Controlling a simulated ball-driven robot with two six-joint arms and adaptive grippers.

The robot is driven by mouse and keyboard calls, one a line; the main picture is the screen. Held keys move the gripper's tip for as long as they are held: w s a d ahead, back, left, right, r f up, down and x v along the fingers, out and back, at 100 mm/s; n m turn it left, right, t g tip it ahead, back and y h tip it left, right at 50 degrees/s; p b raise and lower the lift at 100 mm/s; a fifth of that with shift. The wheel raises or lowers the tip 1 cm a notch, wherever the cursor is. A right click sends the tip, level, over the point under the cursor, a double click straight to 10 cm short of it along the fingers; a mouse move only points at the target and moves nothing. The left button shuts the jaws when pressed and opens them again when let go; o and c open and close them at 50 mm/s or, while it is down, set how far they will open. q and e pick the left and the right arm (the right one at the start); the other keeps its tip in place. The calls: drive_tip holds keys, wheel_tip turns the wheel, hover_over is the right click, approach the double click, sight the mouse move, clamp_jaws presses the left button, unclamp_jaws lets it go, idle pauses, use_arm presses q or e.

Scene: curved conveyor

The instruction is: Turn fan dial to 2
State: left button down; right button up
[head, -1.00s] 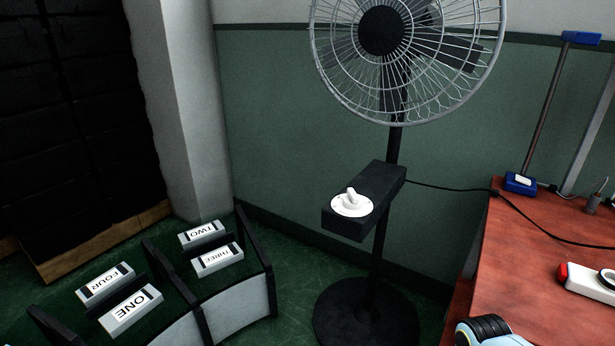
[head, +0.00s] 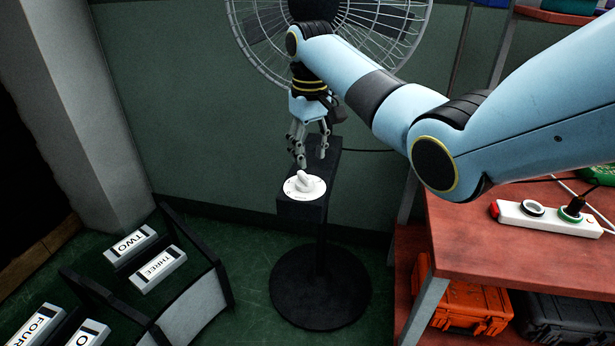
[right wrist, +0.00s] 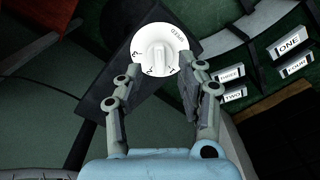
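The fan dial (head: 304,186) is a round white knob with a raised grip, on the black control box (head: 321,166) of the standing fan (head: 380,28). My right gripper (head: 311,158) hangs just above and behind the dial, fingers pointing down. In the right wrist view its two fingers (right wrist: 167,78) are spread apart, one on each side of the dial's near edge, with nothing between them. My left gripper is not in view.
A red workbench (head: 500,225) stands right, with a white power strip (head: 545,217) on it and an orange case (head: 470,308) below. The curved conveyor (head: 190,310) at lower left carries several numbered white blocks. The fan's round base (head: 320,288) stands on open green floor.

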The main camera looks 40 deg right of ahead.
sight(310, 180)
wheel_tip(310, 180, down, 7)
drive_tip(key=shift+s+r+b, duration=0.1)
drive_tip(key=shift+b, duration=0.35)
drive_tip(key=shift+c, duration=0.3)
clamp_jaws()
